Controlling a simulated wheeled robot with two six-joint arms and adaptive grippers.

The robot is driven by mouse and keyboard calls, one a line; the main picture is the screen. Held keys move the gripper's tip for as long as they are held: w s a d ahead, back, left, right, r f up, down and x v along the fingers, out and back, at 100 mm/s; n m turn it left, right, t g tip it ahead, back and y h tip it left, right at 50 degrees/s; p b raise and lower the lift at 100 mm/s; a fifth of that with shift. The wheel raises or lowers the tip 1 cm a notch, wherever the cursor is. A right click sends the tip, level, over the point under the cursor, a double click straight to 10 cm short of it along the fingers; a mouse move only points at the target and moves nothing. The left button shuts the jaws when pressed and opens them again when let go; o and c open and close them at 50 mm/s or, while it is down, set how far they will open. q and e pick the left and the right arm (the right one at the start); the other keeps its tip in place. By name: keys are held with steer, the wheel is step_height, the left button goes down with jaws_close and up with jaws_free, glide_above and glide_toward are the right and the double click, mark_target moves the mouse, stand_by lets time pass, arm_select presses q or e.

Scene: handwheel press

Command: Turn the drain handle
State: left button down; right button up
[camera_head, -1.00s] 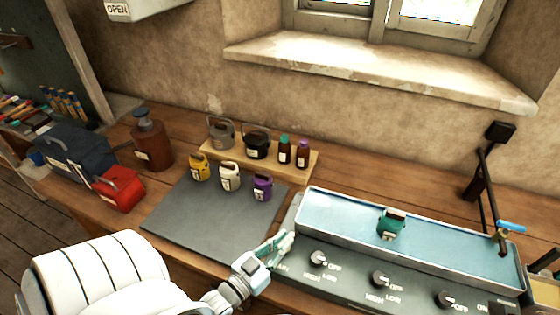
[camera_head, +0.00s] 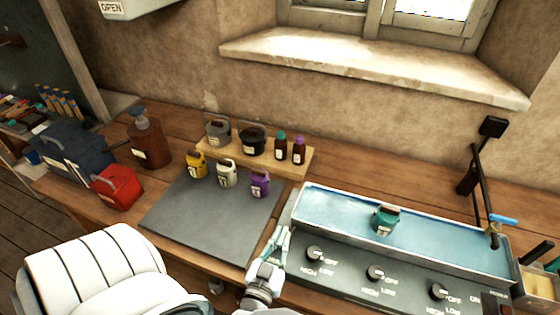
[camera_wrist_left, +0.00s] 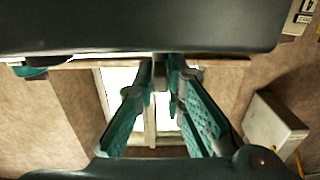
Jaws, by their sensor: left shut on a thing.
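My left gripper (camera_head: 276,243) is at the left end of the sink's control panel (camera_head: 335,280), by a partly covered label. Its teal fingers point up and away in the head view. In the left wrist view, the fingers (camera_wrist_left: 165,95) close in on a small dark piece (camera_wrist_left: 172,78), which looks like the drain handle. The gripper is shut on it. The fingers hide most of the handle, so I cannot tell its angle. My right gripper is not in view.
A faucet with a blue lever (camera_head: 503,220) stands at the right. Several knobs line the panel. Small jugs and bottles stand left on a grey mat (camera_head: 215,220) and a wooden board (camera_head: 309,165).

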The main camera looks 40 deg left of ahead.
arm_select(q)
steer(key=shift+r, duration=0.15)
steer(key=c, duration=1.7)
jaws_free()
steer(key=v, duration=0.7)
steer(key=shift+s+d, duration=0.1)
steer(key=shift+s, duration=0.15)
